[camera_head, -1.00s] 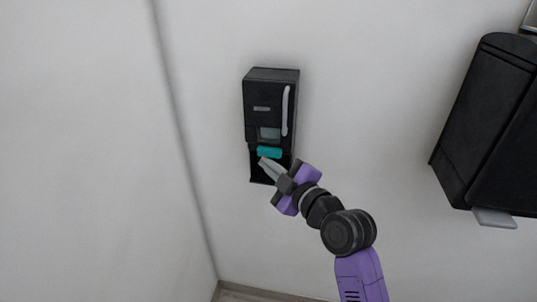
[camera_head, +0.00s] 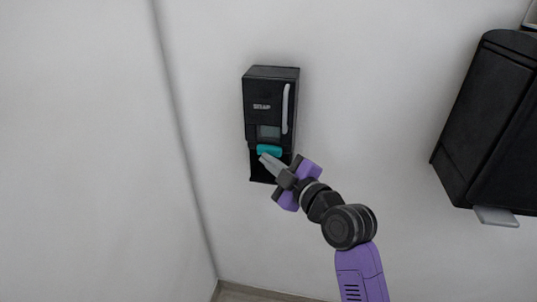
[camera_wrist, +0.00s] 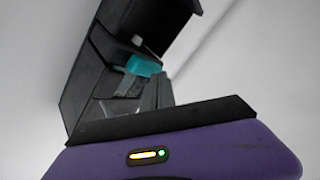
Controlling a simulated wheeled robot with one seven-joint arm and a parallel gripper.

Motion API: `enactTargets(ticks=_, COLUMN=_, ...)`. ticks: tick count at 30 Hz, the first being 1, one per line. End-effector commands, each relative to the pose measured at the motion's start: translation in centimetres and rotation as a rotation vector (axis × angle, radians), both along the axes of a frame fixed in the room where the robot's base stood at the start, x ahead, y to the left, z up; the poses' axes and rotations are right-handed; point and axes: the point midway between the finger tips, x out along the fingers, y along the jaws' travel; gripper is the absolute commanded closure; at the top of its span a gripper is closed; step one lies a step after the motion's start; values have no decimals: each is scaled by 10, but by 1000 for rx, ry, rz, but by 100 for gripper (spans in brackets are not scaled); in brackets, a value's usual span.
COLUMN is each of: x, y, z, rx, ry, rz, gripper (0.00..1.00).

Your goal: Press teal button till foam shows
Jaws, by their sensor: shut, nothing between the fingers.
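The teal button (camera_head: 269,150) is on the front of a black wall dispenser (camera_head: 262,96), below its small grey window (camera_head: 269,132). The button also shows in the wrist view (camera_wrist: 146,66). My gripper (camera_head: 263,157) is shut and empty. In the head view its fingertips overlap the button's lower edge; I cannot tell whether they touch it or how far it is pressed. A small pale spot (camera_wrist: 137,40) shows in the dark recess in the wrist view. I cannot tell whether it is foam or a nozzle.
A pale handle-like strip (camera_head: 286,109) runs down the dispenser's right side. A larger black wall unit (camera_head: 490,125) with a pale tab hangs at the far right. A wall corner is to the left. The wall between the two units is clear.

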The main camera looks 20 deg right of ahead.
Motion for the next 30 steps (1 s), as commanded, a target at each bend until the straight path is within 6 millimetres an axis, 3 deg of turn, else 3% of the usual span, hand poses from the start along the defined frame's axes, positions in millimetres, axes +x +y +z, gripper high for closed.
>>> enactTargets(ticks=30, x=6, y=-4, z=0, rx=1, ry=-1, rz=-1, gripper=100)
